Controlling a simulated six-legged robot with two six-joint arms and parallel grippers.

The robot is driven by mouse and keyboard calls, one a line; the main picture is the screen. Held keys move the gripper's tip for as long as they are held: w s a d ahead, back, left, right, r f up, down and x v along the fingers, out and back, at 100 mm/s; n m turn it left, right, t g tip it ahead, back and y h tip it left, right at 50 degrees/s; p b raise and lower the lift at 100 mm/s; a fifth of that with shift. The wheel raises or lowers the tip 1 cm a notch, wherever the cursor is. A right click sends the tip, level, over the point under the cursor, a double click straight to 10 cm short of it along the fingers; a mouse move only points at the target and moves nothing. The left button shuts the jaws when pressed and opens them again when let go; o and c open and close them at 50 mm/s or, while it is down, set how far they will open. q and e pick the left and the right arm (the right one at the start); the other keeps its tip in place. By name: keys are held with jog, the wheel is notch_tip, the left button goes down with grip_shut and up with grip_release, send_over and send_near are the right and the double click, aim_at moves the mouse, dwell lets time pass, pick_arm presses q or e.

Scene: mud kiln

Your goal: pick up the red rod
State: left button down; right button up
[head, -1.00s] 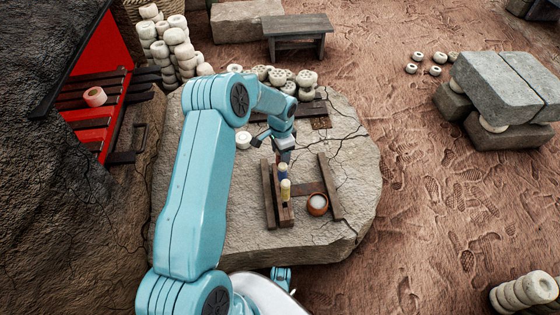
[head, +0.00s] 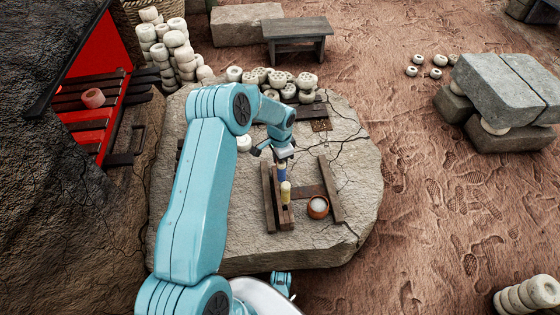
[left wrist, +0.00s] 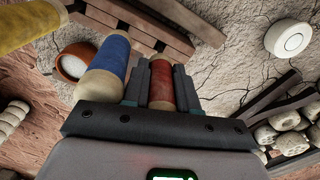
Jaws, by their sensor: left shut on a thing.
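In the left wrist view the red rod (left wrist: 161,84) stands between the two fingers of my left gripper (left wrist: 161,68), which is shut on it. In the head view my left gripper (head: 284,158) is over the far end of a narrow wooden holder (head: 288,222); I cannot make out the red rod there. The blue rod (head: 282,173) and the yellow rod (head: 285,192) stand in a row nearer the camera. The blue rod (left wrist: 106,68) is beside the gripper in the wrist view, with the yellow rod (left wrist: 28,24) beyond it. Whether the red rod is clear of the holder, I cannot tell.
An orange bowl (head: 318,207) with pale contents sits right of the holder on the cracked stone slab (head: 235,240). White rings (head: 290,85) are piled at the slab's back. A pink ring (head: 93,98) lies on the kiln rack at left. The slab's front is clear.

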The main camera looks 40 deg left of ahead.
pick_arm(q)
notch_tip(320, 180, up, 20)
jog(key=p, duration=0.5)
jog(key=shift+p, duration=0.35)
jog(key=shift+f, duration=0.1)
jog(key=shift+n, duration=0.4)
